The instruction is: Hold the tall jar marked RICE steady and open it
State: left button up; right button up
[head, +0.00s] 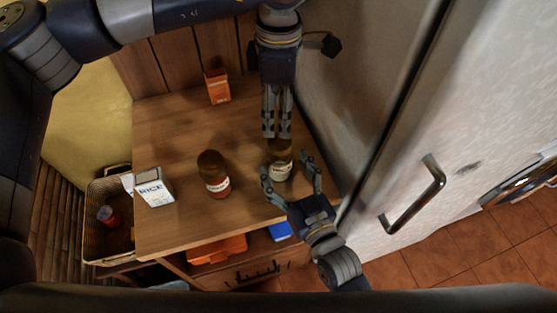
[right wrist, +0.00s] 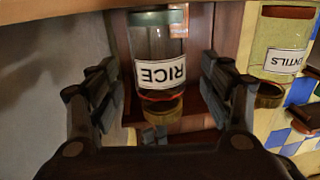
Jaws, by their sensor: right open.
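The tall glass jar marked RICE (right wrist: 158,60) stands on the wooden counter (head: 180,120); its label reads upside down in the right wrist view. In the head view this jar (head: 281,171) is between the spread fingers of my right gripper (head: 291,180), which is open around its side. A gap shows between finger and glass on both sides in the right wrist view. My left gripper (head: 277,133) points down over the jar's lid. Its fingers look close together, but whether they touch or grip the lid is hidden.
A LENTILS jar (right wrist: 285,50) stands beside it, seen in the head view (head: 214,175) too. A white RICE carton (head: 154,188) and an orange box (head: 217,87) share the counter. A basket (head: 92,215) is left. A pale door with a metal handle (head: 415,200) closes the right side.

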aim_at(285, 168)
jog(key=shift+x, duration=1.25)
pick_arm(q)
jog(key=shift+s+d+r, duration=0.1)
jog(key=shift+s+d, duration=0.05)
pick_arm(e)
jog(key=shift+w+a+r, duration=0.1)
jog(key=shift+w+a, duration=0.05)
jog(key=shift+w, duration=0.35)
